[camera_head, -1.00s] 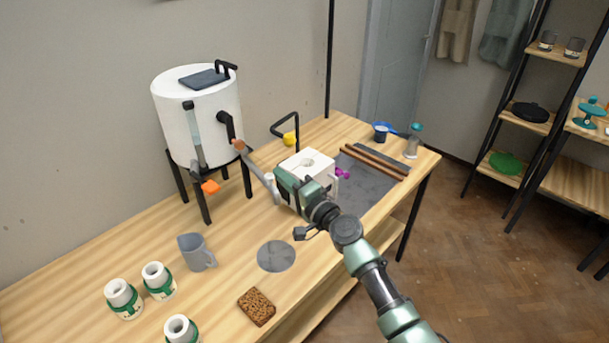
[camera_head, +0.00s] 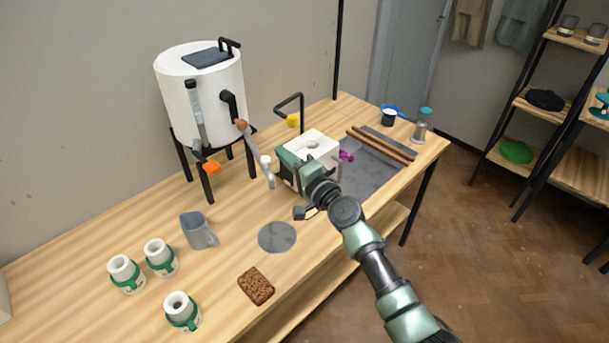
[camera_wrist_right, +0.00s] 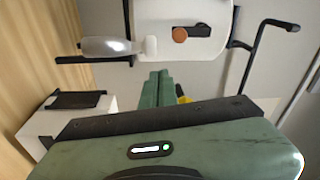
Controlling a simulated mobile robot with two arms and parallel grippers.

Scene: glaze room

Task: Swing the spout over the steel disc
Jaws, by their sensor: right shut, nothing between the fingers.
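The grey spout (camera_head: 256,155) slants forward and down from a black elbow on the white drum (camera_head: 205,105). It has a brown ball near the elbow and a small white piece near its free end. The steel disc (camera_head: 277,237) lies flat on the table, in front of the spout's end and not under it. My right gripper (camera_head: 280,157) is just right of the spout's end, mostly hidden by its own body. In the wrist view its green fingers (camera_wrist_right: 157,80) are shut and empty, with the spout (camera_wrist_right: 105,46) ahead to the left. Any contact is unclear.
A white block (camera_head: 312,145) is close behind my gripper. A grey slab (camera_head: 370,168) with brown rods lies right. The table around the disc is clear.

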